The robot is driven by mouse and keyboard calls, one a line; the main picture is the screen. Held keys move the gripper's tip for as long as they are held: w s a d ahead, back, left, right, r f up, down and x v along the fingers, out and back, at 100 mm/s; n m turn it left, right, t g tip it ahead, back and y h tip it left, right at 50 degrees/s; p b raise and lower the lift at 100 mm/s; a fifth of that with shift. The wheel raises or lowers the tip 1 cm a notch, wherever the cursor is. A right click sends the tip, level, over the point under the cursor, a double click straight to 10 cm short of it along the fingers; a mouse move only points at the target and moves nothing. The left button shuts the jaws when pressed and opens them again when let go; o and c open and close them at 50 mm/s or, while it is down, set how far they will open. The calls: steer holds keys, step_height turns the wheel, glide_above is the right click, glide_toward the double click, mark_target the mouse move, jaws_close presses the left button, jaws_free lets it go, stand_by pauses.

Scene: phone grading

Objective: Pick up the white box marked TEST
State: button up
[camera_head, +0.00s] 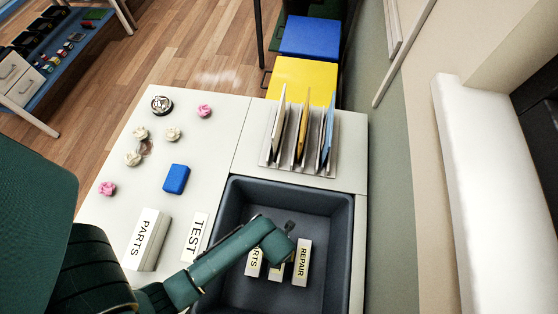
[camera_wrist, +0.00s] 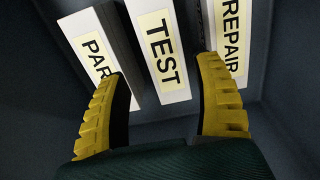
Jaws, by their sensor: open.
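The white box marked TEST (camera_wrist: 150,18) stands in the dark bin (camera_head: 341,215), in the middle of the wrist view. It lies ahead of and between the spread yellow fingers of my gripper (camera_wrist: 162,70), which is open and empty. No contact with the box can be made out. In the head view my arm hides most of that middle box (camera_head: 275,275). A white PARTS box (camera_wrist: 88,28) is on its left and a white REPAIR box (camera_wrist: 232,40) on its right. Another white piece marked TEST (camera_head: 196,236) lies on the table beside the bin.
A larger PARTS box (camera_head: 148,240), a blue block (camera_head: 176,179) and several small pink and cream pieces are on the table (camera_head: 215,130). A rack (camera_head: 325,157) with upright panels stands behind the bin. The bin walls surround my gripper.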

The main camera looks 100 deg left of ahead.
mark_target(275, 275)
step_height(275, 275, down, 5)
steer(key=shift+f+b, duration=0.15)
steer(key=shift+b, duration=0.65)
steer(key=f+b, duration=0.2)
steer(key=f, duration=0.1)
steer(key=f+b, duration=0.1)
steer(key=f, duration=0.1)
steer(key=shift+w+d+f, duration=0.2)
steer(key=shift+d+f, duration=0.05)
steer(key=shift+d, duration=0.1)
steer(key=shift+r, duration=0.15)
steer(key=c, duration=1)
steer(key=shift+c, duration=0.2)
